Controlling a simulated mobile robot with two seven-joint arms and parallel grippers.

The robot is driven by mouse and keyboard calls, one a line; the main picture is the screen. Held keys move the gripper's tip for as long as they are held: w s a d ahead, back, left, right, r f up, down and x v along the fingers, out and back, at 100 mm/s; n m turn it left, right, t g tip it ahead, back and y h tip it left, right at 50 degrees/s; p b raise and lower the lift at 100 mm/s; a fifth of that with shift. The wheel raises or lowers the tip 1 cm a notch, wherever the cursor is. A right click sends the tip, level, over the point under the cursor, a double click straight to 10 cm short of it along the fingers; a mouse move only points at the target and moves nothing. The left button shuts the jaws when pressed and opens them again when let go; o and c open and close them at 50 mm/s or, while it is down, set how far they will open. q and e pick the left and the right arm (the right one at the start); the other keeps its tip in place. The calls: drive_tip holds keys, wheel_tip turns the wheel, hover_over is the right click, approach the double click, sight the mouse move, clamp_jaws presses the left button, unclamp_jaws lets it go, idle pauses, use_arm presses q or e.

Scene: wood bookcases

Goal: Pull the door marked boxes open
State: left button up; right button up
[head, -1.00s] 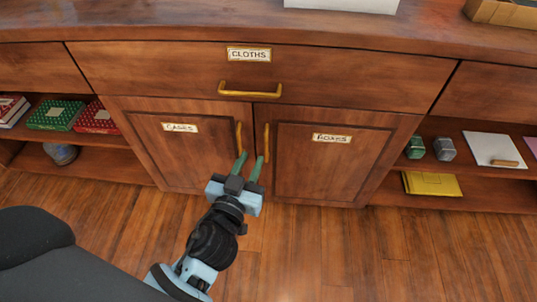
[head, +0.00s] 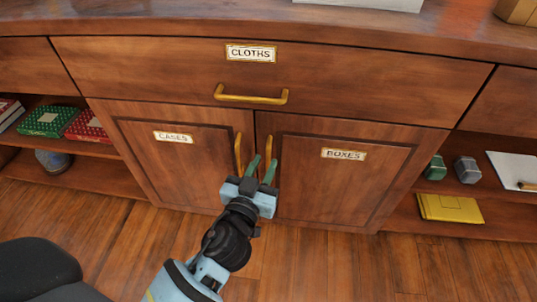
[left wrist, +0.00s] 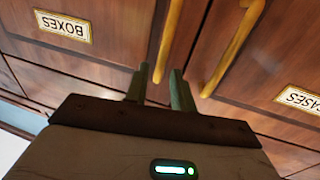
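The door marked BOXES (head: 325,190) is the right one of a pair under a drawer. It is shut. Its gold upright handle (head: 268,148) is near its left edge, and also shows in the left wrist view (left wrist: 171,35). My left gripper (head: 262,167) is open, with green fingers at this handle's lower end. In the left wrist view, which is upside down, the handle's end shows between the two fingertips. I cannot tell whether the fingers touch it. My right gripper is not in view.
The door marked CASES (head: 180,165) is shut on the left, its handle (head: 238,150) close to my left finger. Above is the CLOTHS drawer (head: 340,85) with a gold handle (head: 250,97). Open shelves flank the doors. The wooden floor (head: 340,265) in front is clear.

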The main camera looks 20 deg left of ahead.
sight(267, 157)
use_arm(q)
drive_tip(key=shift+w+a, duration=0.2)
drive_tip(key=shift+w, duration=1.75)
clamp_jaws()
